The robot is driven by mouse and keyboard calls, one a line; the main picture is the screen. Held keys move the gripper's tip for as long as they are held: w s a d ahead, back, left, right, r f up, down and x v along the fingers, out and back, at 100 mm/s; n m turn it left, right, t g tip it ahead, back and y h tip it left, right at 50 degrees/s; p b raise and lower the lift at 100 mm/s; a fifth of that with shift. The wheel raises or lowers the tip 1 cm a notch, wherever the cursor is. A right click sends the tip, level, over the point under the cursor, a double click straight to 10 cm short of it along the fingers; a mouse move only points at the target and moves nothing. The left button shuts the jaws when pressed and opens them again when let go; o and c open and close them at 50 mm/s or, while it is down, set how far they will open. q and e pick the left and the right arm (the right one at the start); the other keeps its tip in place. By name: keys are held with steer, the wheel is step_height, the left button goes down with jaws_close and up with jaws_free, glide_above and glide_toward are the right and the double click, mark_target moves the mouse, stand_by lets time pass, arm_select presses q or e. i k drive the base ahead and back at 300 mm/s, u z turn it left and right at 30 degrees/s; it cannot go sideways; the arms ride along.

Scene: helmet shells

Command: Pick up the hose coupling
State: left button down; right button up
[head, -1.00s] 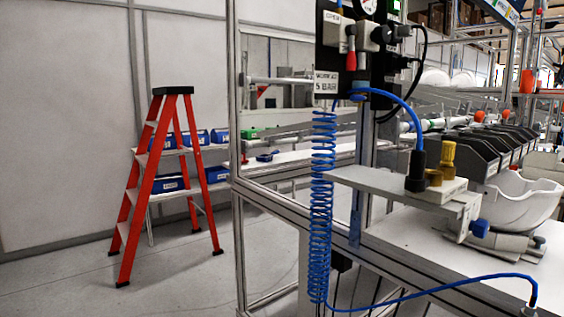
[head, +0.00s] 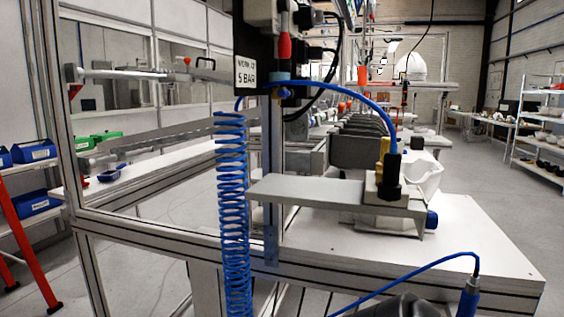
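A blue hose ends at the lower right in a blue and silver fitting (head: 468,298), cut off by the bottom edge of the head view; it looks like the hose coupling. A second blue hose arches down into an upright black fitting (head: 389,172) on a grey bracket (head: 305,192); I cannot tell for certain which is the coupling meant. The coiled blue hose (head: 233,205) hangs at the front of the frame. Neither of my grippers can be made out.
A dark grey rounded shape (head: 398,307) shows at the bottom edge; I cannot tell what it is. A white bench top (head: 490,225) lies behind the fitting. A metal frame post (head: 272,180) stands beside the coil.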

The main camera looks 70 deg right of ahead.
mark_target(392, 160)
steer(key=i, duration=0.45)
steer(key=z, duration=1.15)
